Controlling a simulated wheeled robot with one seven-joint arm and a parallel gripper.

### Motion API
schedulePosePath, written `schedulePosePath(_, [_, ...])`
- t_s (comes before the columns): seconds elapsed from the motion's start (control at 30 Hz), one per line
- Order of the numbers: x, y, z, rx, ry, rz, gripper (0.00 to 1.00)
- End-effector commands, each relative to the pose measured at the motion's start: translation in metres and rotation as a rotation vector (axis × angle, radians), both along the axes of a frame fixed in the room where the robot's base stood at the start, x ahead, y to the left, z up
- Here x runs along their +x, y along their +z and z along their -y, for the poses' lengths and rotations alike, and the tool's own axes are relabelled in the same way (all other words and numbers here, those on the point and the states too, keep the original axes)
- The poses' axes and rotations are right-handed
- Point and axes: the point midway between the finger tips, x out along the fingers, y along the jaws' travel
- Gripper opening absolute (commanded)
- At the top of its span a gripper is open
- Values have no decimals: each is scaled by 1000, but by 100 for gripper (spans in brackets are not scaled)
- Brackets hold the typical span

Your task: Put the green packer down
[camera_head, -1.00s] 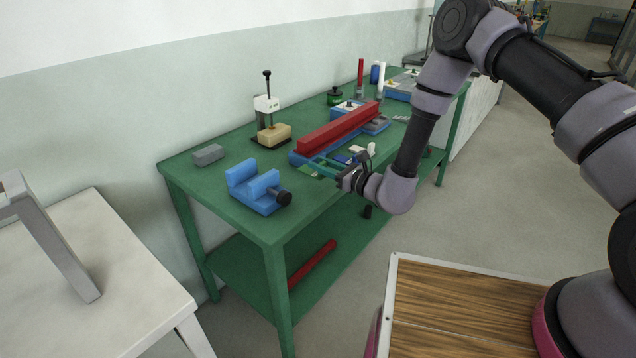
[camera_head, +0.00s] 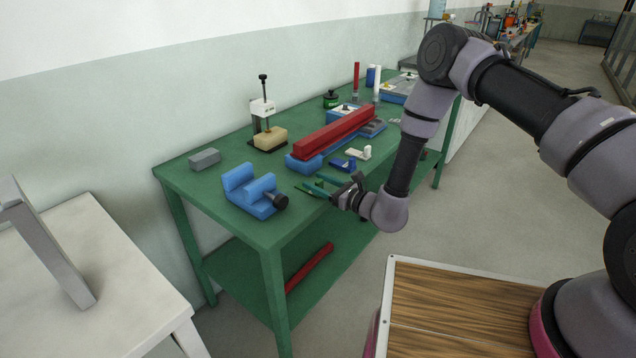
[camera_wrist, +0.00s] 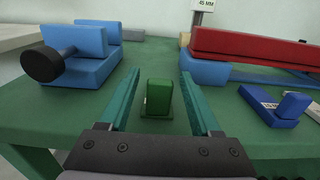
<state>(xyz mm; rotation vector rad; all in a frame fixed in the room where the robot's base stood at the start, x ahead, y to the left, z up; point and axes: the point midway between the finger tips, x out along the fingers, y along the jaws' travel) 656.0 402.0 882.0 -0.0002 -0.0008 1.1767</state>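The green packer (camera_wrist: 158,97) is a small dark green block. In the wrist view it stands on the green bench top (camera_wrist: 235,112), between the two fingers of my gripper (camera_wrist: 160,76). A gap shows on each side of it, so the fingers are apart from it. In the head view my gripper (camera_head: 321,185) is low over the bench near its front edge, with its green fingers spread. The packer is too small there to make out clearly against the green bench and fingers.
A blue vice (camera_head: 252,192) with a black knob is left of my gripper. A red bar (camera_head: 335,130) on a blue base lies behind it. A small blue part (camera_head: 343,164) and a white part (camera_head: 359,153) lie to the right. The bench's front edge is close.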

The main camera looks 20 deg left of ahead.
Motion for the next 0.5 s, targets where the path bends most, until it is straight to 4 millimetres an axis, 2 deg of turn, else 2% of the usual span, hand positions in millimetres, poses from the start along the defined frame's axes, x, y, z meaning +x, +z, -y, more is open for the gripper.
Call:
schedulePosePath(0.23, [0,4,0,1,0,1,64])
schedulePosePath(0.37, [-6,2,16,-1,-1,-2,64])
schedulePosePath(0.5, [-17,2,44,-2,-3,-4,64])
